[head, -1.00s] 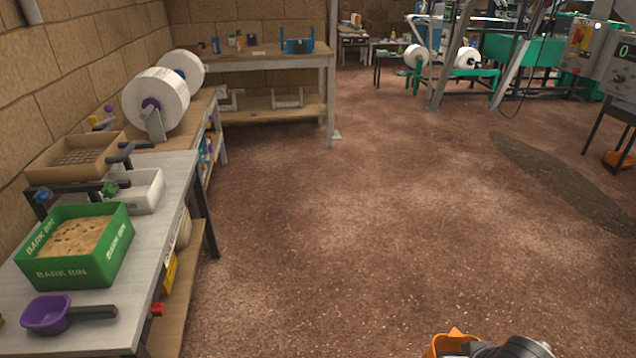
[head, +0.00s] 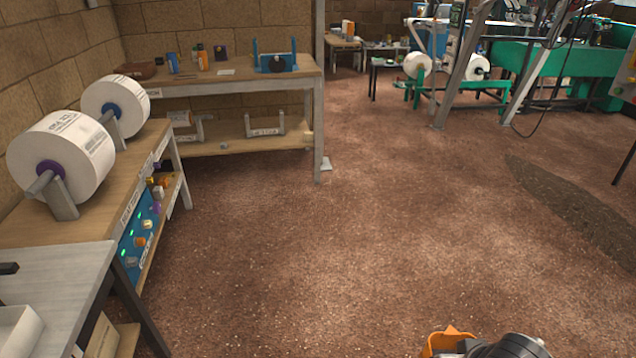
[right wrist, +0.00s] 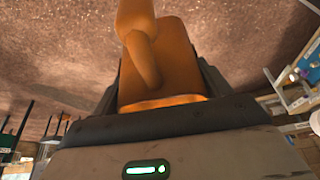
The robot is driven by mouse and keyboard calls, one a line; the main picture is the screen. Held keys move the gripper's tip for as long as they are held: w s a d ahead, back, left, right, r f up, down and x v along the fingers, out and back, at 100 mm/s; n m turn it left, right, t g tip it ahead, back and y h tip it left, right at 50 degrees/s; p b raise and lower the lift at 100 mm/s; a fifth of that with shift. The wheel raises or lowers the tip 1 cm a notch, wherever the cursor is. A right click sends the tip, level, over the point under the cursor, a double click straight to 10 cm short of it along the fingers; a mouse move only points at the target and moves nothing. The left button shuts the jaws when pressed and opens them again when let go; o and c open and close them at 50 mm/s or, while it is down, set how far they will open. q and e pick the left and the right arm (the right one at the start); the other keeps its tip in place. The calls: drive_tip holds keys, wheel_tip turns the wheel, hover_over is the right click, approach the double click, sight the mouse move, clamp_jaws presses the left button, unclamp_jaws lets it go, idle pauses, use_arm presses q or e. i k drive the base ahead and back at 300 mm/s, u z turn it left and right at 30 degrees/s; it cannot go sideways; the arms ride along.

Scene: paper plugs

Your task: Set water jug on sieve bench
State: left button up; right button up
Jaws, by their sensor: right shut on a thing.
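The orange water jug (head: 447,341) shows at the bottom edge of the head view, with most of it cut off. It also shows in the right wrist view (right wrist: 155,60), where its handle and body fill the space between the dark fingers. My right gripper (right wrist: 160,95) is shut on the jug, which is held above the brown floor. The grey-topped table (head: 50,285), which held the sieve in the earlier view, shows only in part at the lower left, well away from the jug. The sieve is out of view. My left gripper is not in view.
A wooden bench with white paper rolls (head: 62,157) stands along the left wall. Another wooden bench (head: 225,83) with a blue holder (head: 275,62) stands behind it. Green-framed machinery (head: 540,68) is at the back right. The brown floor (head: 330,240) in the middle is clear.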

sight(62, 273)
drive_tip(key=i, duration=1.2)
drive_tip(key=u, duration=3.25)
drive_tip(key=i, duration=0.5)
drive_tip(key=u, duration=0.1)
